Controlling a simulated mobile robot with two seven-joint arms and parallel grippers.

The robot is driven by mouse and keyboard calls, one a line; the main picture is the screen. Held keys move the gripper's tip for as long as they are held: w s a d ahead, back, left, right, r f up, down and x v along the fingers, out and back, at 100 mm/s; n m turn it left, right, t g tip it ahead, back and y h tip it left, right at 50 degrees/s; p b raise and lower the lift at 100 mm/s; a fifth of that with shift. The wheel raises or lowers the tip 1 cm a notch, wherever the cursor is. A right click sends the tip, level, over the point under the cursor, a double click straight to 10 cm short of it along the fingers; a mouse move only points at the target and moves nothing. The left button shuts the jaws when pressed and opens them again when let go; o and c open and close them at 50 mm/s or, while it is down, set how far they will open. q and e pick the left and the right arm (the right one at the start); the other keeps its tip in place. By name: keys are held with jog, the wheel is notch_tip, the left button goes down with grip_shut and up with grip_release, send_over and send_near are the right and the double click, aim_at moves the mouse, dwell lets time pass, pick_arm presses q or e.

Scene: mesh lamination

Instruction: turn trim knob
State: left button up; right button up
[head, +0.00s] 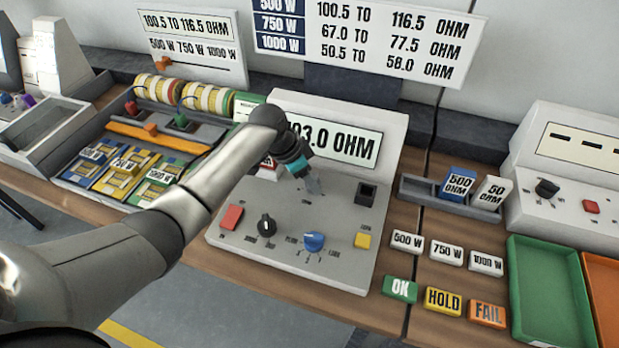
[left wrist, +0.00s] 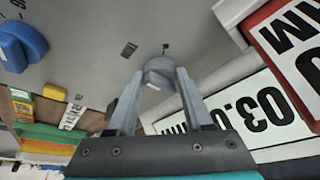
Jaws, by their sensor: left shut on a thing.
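The grey trim knob (left wrist: 160,72) stands on the light grey tester panel (head: 290,215). My left gripper (head: 312,184) reaches down to the upper middle of the panel. In the left wrist view its two fingers (left wrist: 155,88) are closed on the knob's sides. In the head view the gripper hides most of the knob. The tester's display (head: 350,146) reads "03.0 OHM", with its left end covered by my arm. My right gripper is not in view.
The panel also bears a black knob (head: 266,226), a blue knob (head: 314,241), a red button (head: 231,217), a yellow button (head: 362,240) and a dark socket (head: 366,194). OK (head: 400,289), HOLD (head: 443,301) and FAIL (head: 487,313) blocks and a green tray (head: 515,300) lie to the right.

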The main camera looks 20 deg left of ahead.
pick_arm(q)
grip_shut()
jog(key=shift+r+n+p, duration=0.15)
jog(key=shift+n+p, duration=0.15)
jog(key=shift+p, duration=0.45)
jog(key=n+p, duration=0.1)
jog(key=p, duration=0.1)
jog(key=n+y+p, duration=0.1)
jog(key=p, duration=0.1)
jog(key=shift+s+d+r+n+t, duration=0.1)
jog(key=shift+s+d+n+t, duration=0.05)
jog(key=shift+n+t, duration=0.15)
jog(key=shift+d+f+n+y+p, duration=0.15)
jog(key=shift+n+y+p, duration=0.35)
jog(key=shift+n+p, duration=0.95)
jog(key=shift+f, duration=0.1)
jog(key=o, duration=1.2)
grip_release()
jog(key=shift+o, duration=0.2)
jog(key=shift+t, duration=0.3)
